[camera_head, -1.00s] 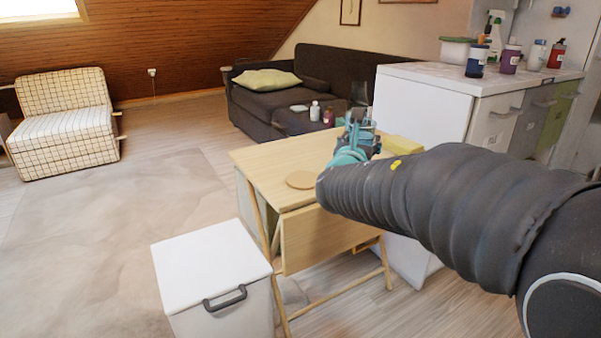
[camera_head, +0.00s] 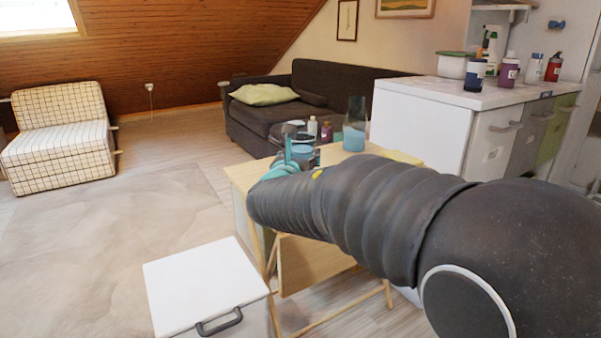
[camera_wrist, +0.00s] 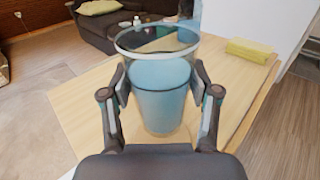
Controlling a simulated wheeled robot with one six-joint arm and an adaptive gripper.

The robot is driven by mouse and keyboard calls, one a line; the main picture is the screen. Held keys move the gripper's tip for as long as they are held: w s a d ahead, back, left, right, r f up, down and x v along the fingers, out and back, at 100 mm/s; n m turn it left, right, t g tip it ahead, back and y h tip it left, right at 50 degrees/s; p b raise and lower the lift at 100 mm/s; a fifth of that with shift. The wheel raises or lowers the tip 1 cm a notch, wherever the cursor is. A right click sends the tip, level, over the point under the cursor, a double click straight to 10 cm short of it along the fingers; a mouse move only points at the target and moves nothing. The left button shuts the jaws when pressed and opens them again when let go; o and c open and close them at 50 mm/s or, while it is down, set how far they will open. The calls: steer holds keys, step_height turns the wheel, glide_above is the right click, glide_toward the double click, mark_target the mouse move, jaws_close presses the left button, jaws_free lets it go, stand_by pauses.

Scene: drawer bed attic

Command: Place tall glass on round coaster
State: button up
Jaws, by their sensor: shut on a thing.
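My gripper (camera_wrist: 160,98) is shut on a clear tall glass (camera_wrist: 157,82) with blue in its lower part. The glass is upright between the two fingers over the wooden table (camera_wrist: 75,112). In the head view my gripper (camera_head: 296,152) is over the table's left part, with the glass (camera_head: 306,150) partly hidden by it. I cannot tell whether the glass's base touches the table. The round coaster is not visible now; my arm covers that part of the table in the head view.
A clear vessel with blue contents (camera_head: 354,136) stands on the table behind and right of my gripper. A yellow block (camera_wrist: 248,50) lies at the table's right.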

steer(key=shift+a+f+b, duration=0.1)
steer(key=shift+f+b, duration=0.35)
steer(key=shift+f, duration=1.6)
steer(key=shift+f, duration=0.15)
steer(key=o, duration=1.3)
steer(key=shift+c, duration=0.2)
